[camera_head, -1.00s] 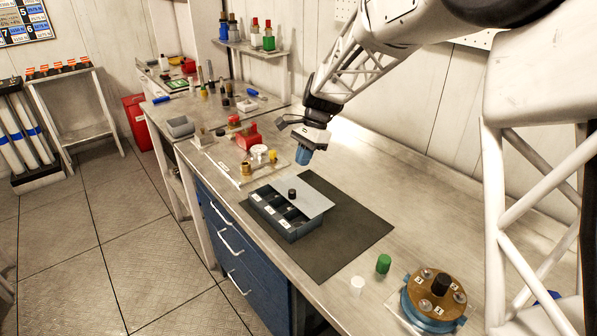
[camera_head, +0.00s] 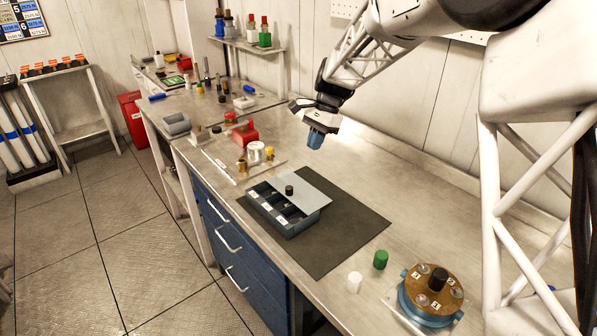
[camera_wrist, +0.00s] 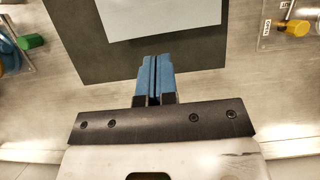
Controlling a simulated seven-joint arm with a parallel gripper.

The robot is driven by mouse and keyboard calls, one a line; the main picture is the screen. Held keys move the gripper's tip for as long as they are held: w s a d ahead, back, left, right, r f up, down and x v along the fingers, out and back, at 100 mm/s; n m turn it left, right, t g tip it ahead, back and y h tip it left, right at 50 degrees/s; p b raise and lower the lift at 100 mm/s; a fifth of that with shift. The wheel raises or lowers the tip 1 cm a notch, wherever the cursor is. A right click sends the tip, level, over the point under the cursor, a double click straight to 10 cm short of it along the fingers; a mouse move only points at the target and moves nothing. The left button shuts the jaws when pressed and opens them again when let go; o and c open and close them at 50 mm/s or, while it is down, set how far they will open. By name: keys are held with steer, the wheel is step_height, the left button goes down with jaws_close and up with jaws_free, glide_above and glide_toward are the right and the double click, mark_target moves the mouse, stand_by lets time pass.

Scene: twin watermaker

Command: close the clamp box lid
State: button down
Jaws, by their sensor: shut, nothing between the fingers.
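The clamp box (camera_head: 275,220) is a dark grey-blue tray with several labelled compartments, standing on a dark mat. Its flat grey lid (camera_head: 305,191) with a black knob (camera_head: 289,190) lies over the far part, and the near compartments are uncovered. The lid's pale surface also shows in the wrist view (camera_wrist: 165,18), ahead of the fingers. My gripper (camera_head: 315,138) has blue fingers and hangs above the bench, behind the box and apart from it. In the wrist view its fingers (camera_wrist: 154,75) are shut together and empty.
The dark mat (camera_head: 345,240) has bare room right of the box. A green cap (camera_head: 381,260), a white cap (camera_head: 354,282) and a round brass-topped device (camera_head: 432,290) stand at the near right. Small fittings and a red block (camera_head: 245,134) stand left of the box.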

steer(key=shift+w+d, duration=0.45)
steer(key=shift+d, duration=0.05)
steer(key=shift+f, duration=0.1)
glide_toward(297, 189)
step_height(297, 189, down, 5)
steer(key=shift+w+d+r, duration=0.1)
steer(key=shift+d+r, duration=0.05)
steer(key=shift+r, duration=0.05)
steer(key=shift+s+a+f, duration=0.1)
steer(key=shift+s+a, duration=1.3)
steer(key=shift+s, duration=0.05)
steer(key=shift+a, duration=0.1)
steer(key=shift+s+a, duration=2)
steer(key=shift+s, duration=0.1)
